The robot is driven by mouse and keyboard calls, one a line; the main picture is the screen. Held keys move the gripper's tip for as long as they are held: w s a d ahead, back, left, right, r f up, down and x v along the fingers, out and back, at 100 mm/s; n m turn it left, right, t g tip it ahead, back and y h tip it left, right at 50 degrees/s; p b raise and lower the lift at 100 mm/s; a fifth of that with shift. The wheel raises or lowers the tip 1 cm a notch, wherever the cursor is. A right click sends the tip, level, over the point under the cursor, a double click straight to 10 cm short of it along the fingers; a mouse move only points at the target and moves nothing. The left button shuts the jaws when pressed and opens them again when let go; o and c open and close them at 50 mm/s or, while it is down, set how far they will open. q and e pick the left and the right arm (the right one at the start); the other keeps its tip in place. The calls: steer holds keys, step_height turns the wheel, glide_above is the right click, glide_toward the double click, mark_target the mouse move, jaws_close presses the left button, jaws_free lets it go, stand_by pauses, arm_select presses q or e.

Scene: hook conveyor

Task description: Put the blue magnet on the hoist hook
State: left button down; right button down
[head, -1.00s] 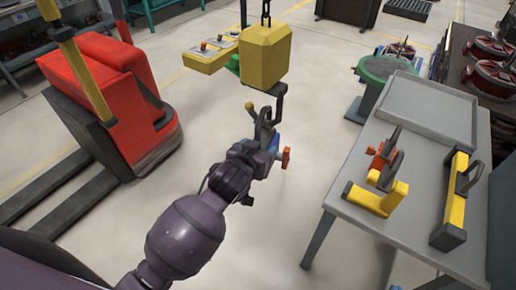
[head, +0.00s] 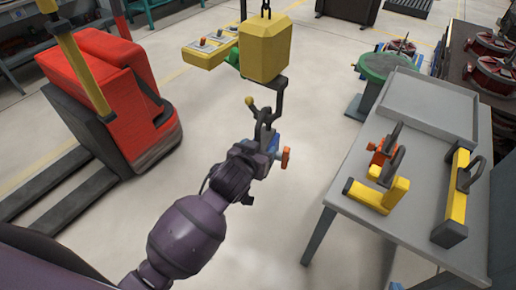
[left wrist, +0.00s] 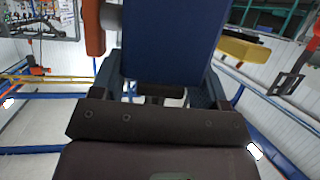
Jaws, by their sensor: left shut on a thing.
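The blue magnet (head: 272,144) has a grey shackle (head: 263,120) on top and an orange knob (head: 286,157) at its side. My left gripper (head: 260,153) is shut on it and holds it in the air, below the hoist. The magnet's blue body (left wrist: 172,45) fills the upper middle of the left wrist view. The yellow hoist block (head: 264,52) hangs from a chain, with the dark hoist hook (head: 280,96) under it. The hook's lower end overlaps the shackle top in the head view; I cannot tell whether they are linked. My right gripper is out of view.
A grey table (head: 375,226) stands at the right, with a tray (head: 415,98), a yellow lifting piece (head: 384,198), an orange magnet (head: 380,152) and a yellow bar (head: 455,205). A red pallet truck (head: 115,95) stands at the left. The floor between is clear.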

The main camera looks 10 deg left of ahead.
arm_select(q)
steer(key=shift+f, duration=0.1)
stand_by(0.3)
steer(key=shift+c, duration=0.3)
jaws_free()
steer(key=shift+s+f, duration=0.1)
steer(key=shift+f, duration=0.15)
steer(key=v, duration=1.1)
